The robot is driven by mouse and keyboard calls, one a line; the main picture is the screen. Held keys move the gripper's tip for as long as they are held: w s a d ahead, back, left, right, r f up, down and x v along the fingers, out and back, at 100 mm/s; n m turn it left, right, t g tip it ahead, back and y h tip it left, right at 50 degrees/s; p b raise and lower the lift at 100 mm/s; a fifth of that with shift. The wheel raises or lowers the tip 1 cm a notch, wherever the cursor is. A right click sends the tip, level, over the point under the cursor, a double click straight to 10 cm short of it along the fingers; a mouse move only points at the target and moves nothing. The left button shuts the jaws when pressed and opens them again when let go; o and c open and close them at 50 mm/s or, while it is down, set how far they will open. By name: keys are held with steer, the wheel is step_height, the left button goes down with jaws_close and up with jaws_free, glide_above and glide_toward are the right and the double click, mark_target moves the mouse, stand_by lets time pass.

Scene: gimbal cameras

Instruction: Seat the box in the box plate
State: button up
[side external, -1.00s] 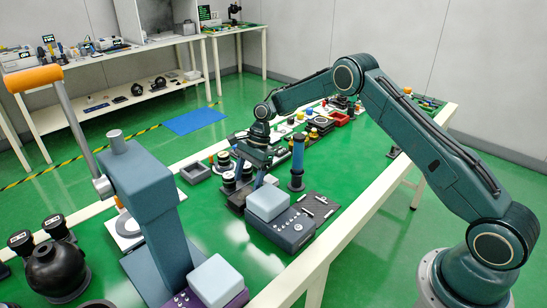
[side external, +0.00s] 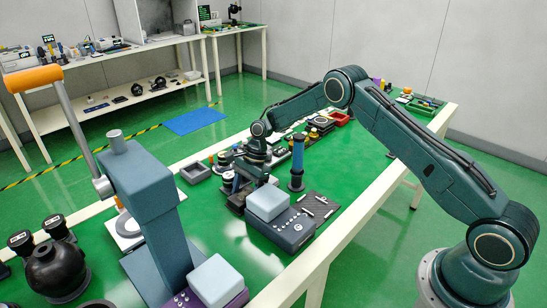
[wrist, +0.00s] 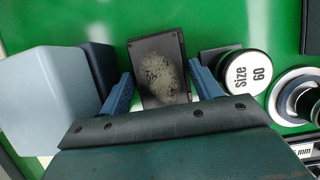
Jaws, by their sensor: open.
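My gripper (side external: 243,178) is low over the table, behind the pale block in the side view. In the wrist view the two blue fingers of my gripper (wrist: 163,78) are apart. A dark rectangular block with a worn, speckled top (wrist: 160,68) shows between them, and I see no grip on it. It may be the box, but I cannot be sure. Its lower part is hidden by my gripper's body. I cannot pick out the box plate with certainty; a dark flat plate (side external: 322,205) lies to the right of the pale block in the side view.
A pale blue block (side external: 268,202) on a dark blue device (side external: 290,235) stands close to my gripper. A blue column (side external: 297,160) stands just right. A black cylinder marked "size 60" (wrist: 245,72) is beside my right finger. A lever press (side external: 145,195) stands in the foreground.

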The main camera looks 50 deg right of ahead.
mark_target(246, 194)
steer(key=c, duration=0.8)
steer(key=shift+r, duration=5.05)
